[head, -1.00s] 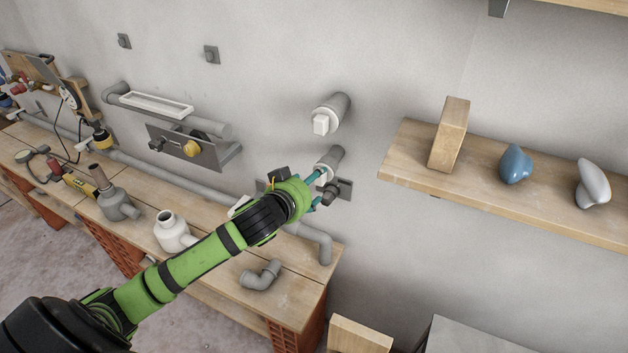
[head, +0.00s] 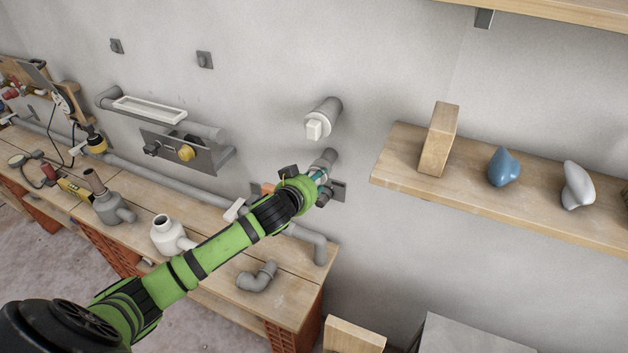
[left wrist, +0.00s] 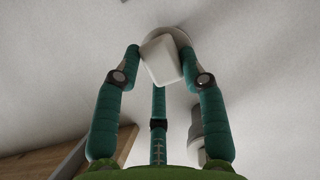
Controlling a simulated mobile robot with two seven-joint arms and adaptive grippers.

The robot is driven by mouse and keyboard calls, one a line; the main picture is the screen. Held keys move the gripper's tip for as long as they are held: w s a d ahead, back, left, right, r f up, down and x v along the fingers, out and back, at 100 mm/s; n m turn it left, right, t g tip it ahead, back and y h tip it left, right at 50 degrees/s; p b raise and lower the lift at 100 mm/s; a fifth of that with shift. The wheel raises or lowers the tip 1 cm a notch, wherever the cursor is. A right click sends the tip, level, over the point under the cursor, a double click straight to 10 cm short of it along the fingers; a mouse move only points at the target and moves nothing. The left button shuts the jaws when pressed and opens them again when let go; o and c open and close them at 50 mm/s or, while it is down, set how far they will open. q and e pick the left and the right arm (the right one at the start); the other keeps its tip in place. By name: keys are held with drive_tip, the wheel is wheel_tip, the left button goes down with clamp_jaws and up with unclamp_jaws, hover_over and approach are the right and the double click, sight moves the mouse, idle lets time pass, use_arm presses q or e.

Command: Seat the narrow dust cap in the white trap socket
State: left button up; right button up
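The gripper of my left arm (head: 318,182) is at the lower grey wall pipe (head: 329,158). In the left wrist view its three teal fingers (left wrist: 159,66) surround a white cap with a square block handle (left wrist: 163,62) on a round base. The fingertips sit at the block's edges; firm contact cannot be told. The cap appears to be at the pipe's mouth, and my gripper hides it in the head view. A white trap (head: 170,236) stands on the bench with its round socket facing up, open and empty. My right gripper is not in view.
A wider pipe (head: 329,108) with a white square-handled cap (head: 315,128) juts out just above my gripper. A shelf (head: 400,160) at right holds a wooden block and blue and white shapes. A grey elbow (head: 257,277) and a grey trap (head: 112,207) are on the bench.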

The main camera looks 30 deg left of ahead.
use_arm(q)
drive_tip(key=o, duration=0.6)
drive_tip(key=shift+f, duration=0.1)
drive_tip(key=c, duration=0.8)
drive_tip(key=shift+o, duration=0.2)
drive_tip(key=shift+s, duration=0.1)
drive_tip(key=shift+s+f, duration=0.1)
drive_tip(key=shift+f, duration=0.05)
drive_tip(key=shift+s, duration=1.05)
drive_tip(key=shift+s+d, duration=0.1)
drive_tip(key=shift+s, duration=0.1)
drive_tip(key=shift+s, duration=0.2)
drive_tip(key=shift+w, duration=0.1)
